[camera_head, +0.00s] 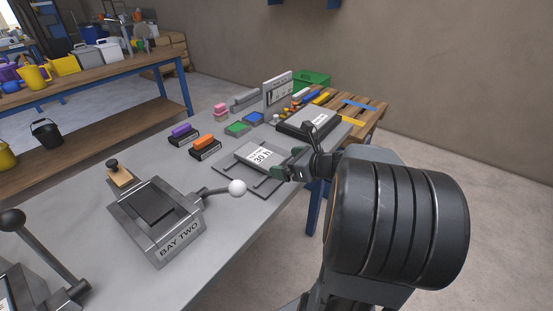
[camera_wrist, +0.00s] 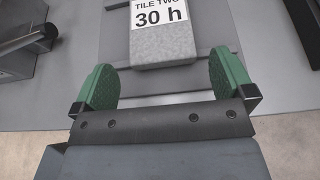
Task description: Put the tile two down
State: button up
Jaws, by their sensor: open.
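Tile two (camera_head: 261,158) is a light grey block with a white label reading "30 h". It lies on a flat grey plate (camera_head: 235,177) on the table. In the wrist view tile two (camera_wrist: 165,48) shows at the top centre, its near end just ahead of my gripper (camera_wrist: 163,86). My gripper also shows in the head view (camera_head: 279,166), at the tile's right side. Its green-padded fingers are open, one to each side of the tile's near end, with a gap between. Nothing is held.
The "BAY TWO" fixture (camera_head: 157,222) with a ball-ended lever (camera_head: 237,188) stands left of the tile. Orange (camera_head: 205,143) and purple (camera_head: 182,132) stamps sit behind. A dark device (camera_head: 309,124) is at the right. The table's front edge is close to my arm.

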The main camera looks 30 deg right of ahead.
jog(key=p+v, duration=0.1)
jog(key=v, duration=0.5)
jog(key=shift+s, duration=0.15)
jog(key=shift+r, duration=0.1)
dwell(0.3)
jog(key=s+a+f+n+g+h+p, duration=0.2)
jog(key=s+a+n+g+p, duration=0.35)
jog(key=n, duration=0.85)
jog(key=a+r+n+g+h+p, duration=0.1)
jog(key=a+r+n+p, duration=0.4)
jog(key=r+n+p, duration=0.1)
jog(key=s+a+r+n+g+h+p, duration=0.1)
jog(key=a+r+n+g+h+p, duration=0.1)
jog(key=a+r+n+p, duration=0.4)
notch_tip(320, 180, up, 3)
jog(key=n, duration=0.5)
jog(key=shift+s+r+h, duration=0.2)
jog(key=shift+s+h, duration=0.05)
jog(key=shift+h, duration=0.05)
